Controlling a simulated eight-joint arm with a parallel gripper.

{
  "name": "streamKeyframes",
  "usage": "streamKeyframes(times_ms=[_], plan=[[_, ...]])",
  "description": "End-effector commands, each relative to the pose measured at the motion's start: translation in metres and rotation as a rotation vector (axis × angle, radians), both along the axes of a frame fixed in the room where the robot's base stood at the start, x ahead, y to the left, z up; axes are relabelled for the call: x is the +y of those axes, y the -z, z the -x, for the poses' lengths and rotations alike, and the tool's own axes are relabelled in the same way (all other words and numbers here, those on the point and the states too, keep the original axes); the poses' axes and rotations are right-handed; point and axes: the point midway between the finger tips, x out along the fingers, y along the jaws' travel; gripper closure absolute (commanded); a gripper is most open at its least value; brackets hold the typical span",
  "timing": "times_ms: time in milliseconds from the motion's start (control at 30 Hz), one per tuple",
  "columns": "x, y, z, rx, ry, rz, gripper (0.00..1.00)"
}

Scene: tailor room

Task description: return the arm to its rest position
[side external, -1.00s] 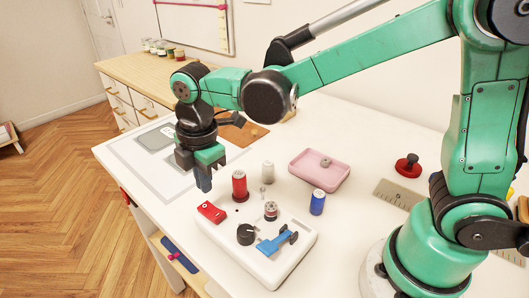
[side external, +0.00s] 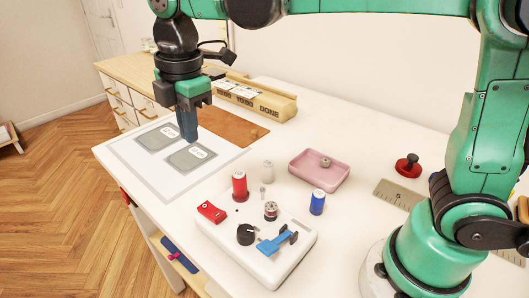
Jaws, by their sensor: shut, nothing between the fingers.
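My gripper (side external: 188,138) is at the upper left of the side external view, pointing down. Its blue fingers are shut with nothing between them. It hangs above the white sheet (side external: 150,181) with two grey labelled cards, a left card (side external: 157,138) and a right card (side external: 186,158). My green arm reaches across the top of the view, partly cut off by the frame edge.
A white tray (side external: 287,270) holds a red block, a black knob and a blue clip. Red (side external: 240,184) and blue (side external: 317,203) spools, a pink dish (side external: 302,177), a red-knobbed piece (side external: 408,165) and a ruler (side external: 388,192) stand nearby. A wooden holder (side external: 262,101) is at the back.

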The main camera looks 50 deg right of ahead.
Motion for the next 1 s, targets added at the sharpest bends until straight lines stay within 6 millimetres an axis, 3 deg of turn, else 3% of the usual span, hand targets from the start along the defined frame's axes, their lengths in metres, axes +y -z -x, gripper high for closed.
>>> streamKeyframes(times_ms=[167, 400, 600, 800, 1000], plan=[[-0.019, 0.0, 0.01, -0.059, 0.193, -0.043, 1.0], [-0.074, 0.017, 0.047, -0.254, 0.852, -0.25, 1.0], [-0.103, 0.042, 0.073, -0.372, 1.293, -0.451, 1.0], [-0.113, 0.055, 0.083, -0.412, 1.47, -0.549, 1.0], [-0.113, 0.055, 0.083, -0.413, 1.472, -0.552, 1.0]])
